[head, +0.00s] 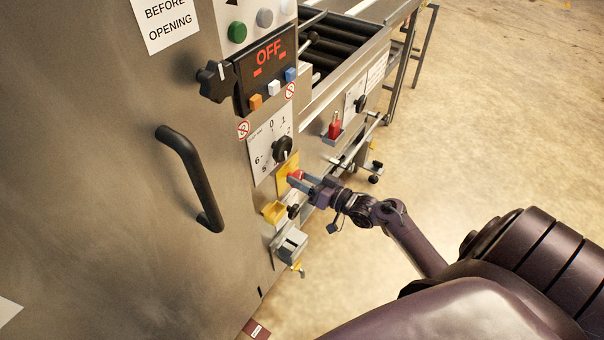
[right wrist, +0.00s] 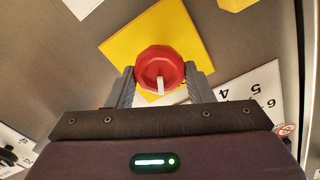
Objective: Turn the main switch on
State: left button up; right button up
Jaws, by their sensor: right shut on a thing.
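The main switch is a red round knob (right wrist: 159,68) with a white pointer mark, set on a yellow plate (right wrist: 190,30). In the head view the yellow plate (head: 285,183) is on the steel cabinet front, below the numbered dial, and the red knob (head: 297,175) shows partly at my fingertips. My right gripper (head: 298,181) reaches it from the right. In the right wrist view its two grey fingers (right wrist: 160,84) sit on either side of the knob and are shut on it. The display (head: 268,57) above reads OFF in red. My left gripper is not in view.
A black numbered-dial knob (head: 282,148) is just above the yellow plate. A black star knob (head: 215,82) and coloured buttons (head: 274,88) are higher up. A black door handle (head: 190,178) stands out left. Floor at right is clear.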

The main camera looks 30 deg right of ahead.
jog(key=shift+r+m, duration=0.15)
jog(key=shift+m, duration=0.45)
jog(key=shift+m+p, duration=0.4)
jog(key=shift+p, duration=0.15)
jog(key=m+p, duration=0.1)
jog(key=m, duration=0.1)
jog(key=m+p, duration=0.1)
jog(key=m, duration=0.2)
jog(key=shift+d+f+p, duration=0.1)
jog(key=shift+f+p, duration=0.1)
jog(key=shift+p, duration=0.1)
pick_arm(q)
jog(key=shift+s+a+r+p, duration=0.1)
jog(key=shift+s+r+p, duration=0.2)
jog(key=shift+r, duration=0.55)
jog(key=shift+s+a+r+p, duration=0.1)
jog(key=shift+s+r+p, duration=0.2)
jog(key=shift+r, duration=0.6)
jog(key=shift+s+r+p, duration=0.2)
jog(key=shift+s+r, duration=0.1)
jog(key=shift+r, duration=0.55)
pick_arm(e)
jog(key=shift+f+m, duration=0.2)
jog(key=shift+m, duration=2.5)
jog(key=o, duration=1)
jog(key=shift+c, duration=0.2)
